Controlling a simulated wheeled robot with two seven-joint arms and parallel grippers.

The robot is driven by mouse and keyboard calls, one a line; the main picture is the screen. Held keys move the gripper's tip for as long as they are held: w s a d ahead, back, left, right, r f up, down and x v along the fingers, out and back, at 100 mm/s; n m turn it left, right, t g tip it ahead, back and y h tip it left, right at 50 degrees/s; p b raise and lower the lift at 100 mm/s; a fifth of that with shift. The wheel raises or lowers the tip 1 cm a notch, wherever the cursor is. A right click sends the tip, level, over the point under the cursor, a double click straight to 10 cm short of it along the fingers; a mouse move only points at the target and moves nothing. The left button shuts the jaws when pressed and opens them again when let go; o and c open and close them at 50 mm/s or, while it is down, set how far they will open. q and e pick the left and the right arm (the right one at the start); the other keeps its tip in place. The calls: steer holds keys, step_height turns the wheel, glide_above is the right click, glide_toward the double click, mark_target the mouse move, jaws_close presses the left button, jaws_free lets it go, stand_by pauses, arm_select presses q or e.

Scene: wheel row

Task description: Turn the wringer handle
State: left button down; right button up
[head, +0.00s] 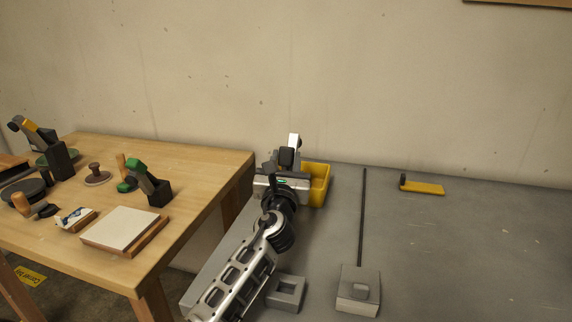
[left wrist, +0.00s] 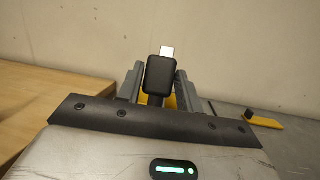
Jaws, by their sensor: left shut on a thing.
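My left gripper (head: 289,160) reaches away over the grey surface and is shut on a black grip with a pale top, seemingly the wringer handle (head: 294,140). In the left wrist view the black grip (left wrist: 160,76) stands upright between the two grey fingers of the left gripper (left wrist: 161,84). A yellow box-shaped part, perhaps the wringer (head: 318,185), is just behind and right of the gripper. The gripper hides the handle's lower part and much of the yellow part. My right gripper is not in view.
A yellow bar with a dark knob (head: 424,187) lies at right. A wooden table (head: 190,155) with several tools stands at left. The grey surface (head: 480,245) is clear at right.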

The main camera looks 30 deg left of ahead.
arm_select(q)
steer(key=c, duration=0.9)
jaws_free()
steer(key=shift+c, duration=0.2)
steer(key=v, duration=1.6)
steer(key=shift+b, duration=0.45)
